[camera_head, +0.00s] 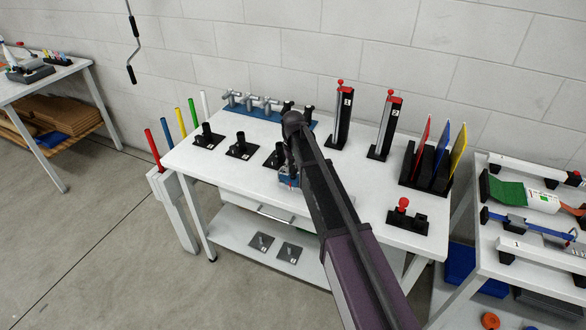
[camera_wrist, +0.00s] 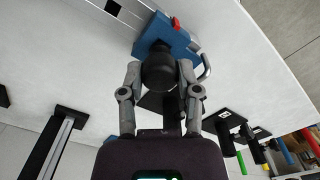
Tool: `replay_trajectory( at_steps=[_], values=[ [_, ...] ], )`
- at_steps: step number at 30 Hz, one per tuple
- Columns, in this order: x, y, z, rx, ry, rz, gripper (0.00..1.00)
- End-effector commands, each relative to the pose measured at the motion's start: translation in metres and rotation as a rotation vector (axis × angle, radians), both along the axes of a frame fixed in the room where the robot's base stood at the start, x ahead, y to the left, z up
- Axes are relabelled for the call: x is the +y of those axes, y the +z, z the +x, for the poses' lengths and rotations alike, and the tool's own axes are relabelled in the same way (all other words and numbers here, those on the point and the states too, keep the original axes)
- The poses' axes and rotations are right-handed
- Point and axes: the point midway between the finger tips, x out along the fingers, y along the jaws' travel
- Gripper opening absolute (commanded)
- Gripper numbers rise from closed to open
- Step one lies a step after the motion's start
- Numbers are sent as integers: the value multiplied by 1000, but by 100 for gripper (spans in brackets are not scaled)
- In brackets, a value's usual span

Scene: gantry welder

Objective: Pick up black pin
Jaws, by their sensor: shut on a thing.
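The black pin (camera_wrist: 158,74) shows in the wrist view as a dark round-ended cylinder between the two grey fingers. My gripper (camera_wrist: 160,67) is shut on it, one finger on each side. In the head view my arm hides the pin and most of the gripper, over the front middle of the white table (camera_head: 335,185). A black stand (camera_head: 275,156) is just left of the gripper there. I cannot tell whether the pin is clear of what lies below it.
A blue device (camera_wrist: 172,40) with a red part lies close to the pin. Two more black stands (camera_head: 207,138) (camera_head: 242,148) are to the left. Tall black-and-red dispensers (camera_head: 343,118) (camera_head: 386,128) and a rack with coloured plates (camera_head: 428,172) stand to the right.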

Motion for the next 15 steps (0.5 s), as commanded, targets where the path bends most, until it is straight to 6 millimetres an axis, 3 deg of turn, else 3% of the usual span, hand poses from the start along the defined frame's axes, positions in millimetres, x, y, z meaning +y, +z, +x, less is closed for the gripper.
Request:
replay_trajectory(
  at_steps=[15],
  values=[
    [0,49,0,0,1,0,0]
  ],
)
